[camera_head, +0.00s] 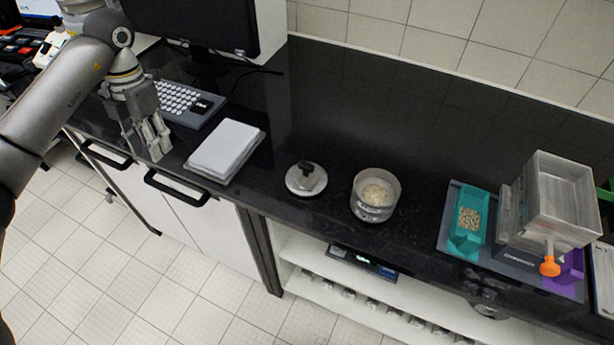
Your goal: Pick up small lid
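The small lid (306,179) is a round silver disc with a black knob on top. It lies on the black counter, left of a metal sieve cup. My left gripper (147,147) is at the left, over the counter's front edge by the keyboard, well to the left of the lid. Its fingers point down and show a gap between them, with nothing held. My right gripper is not in the view.
The sieve cup (374,207) holds pale grains, right of the lid. A teal tray (470,245) and a clear-walled device (553,205) stand at right. Counter behind the lid is clear.

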